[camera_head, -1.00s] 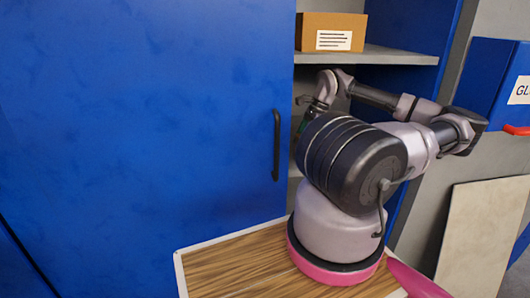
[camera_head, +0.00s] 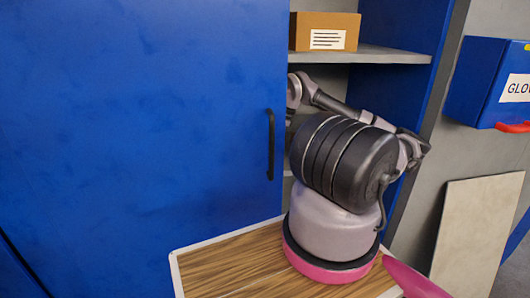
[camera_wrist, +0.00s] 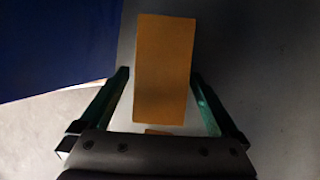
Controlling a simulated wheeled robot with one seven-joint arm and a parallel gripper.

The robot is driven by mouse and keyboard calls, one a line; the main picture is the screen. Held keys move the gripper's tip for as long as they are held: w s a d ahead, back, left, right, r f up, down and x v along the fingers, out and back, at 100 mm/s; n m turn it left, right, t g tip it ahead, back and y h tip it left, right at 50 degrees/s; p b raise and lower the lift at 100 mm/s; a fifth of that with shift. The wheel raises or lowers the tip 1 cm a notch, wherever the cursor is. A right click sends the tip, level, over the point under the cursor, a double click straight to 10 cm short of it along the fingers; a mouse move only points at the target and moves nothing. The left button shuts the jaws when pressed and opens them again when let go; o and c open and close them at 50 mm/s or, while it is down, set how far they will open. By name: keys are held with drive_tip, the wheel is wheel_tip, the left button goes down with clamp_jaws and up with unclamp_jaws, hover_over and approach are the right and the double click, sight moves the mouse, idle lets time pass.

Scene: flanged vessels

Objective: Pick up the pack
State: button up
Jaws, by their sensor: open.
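In the wrist view an upright orange-brown block, which looks like the pack (camera_wrist: 165,45), stands between the two fingers of my gripper (camera_wrist: 160,73). The dark green fingers are open, one on each side, with a gap on both sides. A small orange patch shows just below the pack, close to the gripper body. In the head view my gripper and this pack are hidden behind the blue door and my own arm.
A blue sliding or hinged door (camera_head: 140,120) with a dark handle (camera_head: 271,145) covers the cabinet's left. A cardboard box (camera_head: 324,31) with a white label sits on the upper shelf (camera_head: 390,54). A blue glove box (camera_head: 490,85) hangs at right; a pale board (camera_head: 478,230) leans below it.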

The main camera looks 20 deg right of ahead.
clamp_jaws()
drive_tip(key=shift+r, duration=0.75)
drive_tip(key=s+d, duration=1)
drive_tip(key=s, duration=0.5)
drive_tip(key=shift+s, duration=0.1)
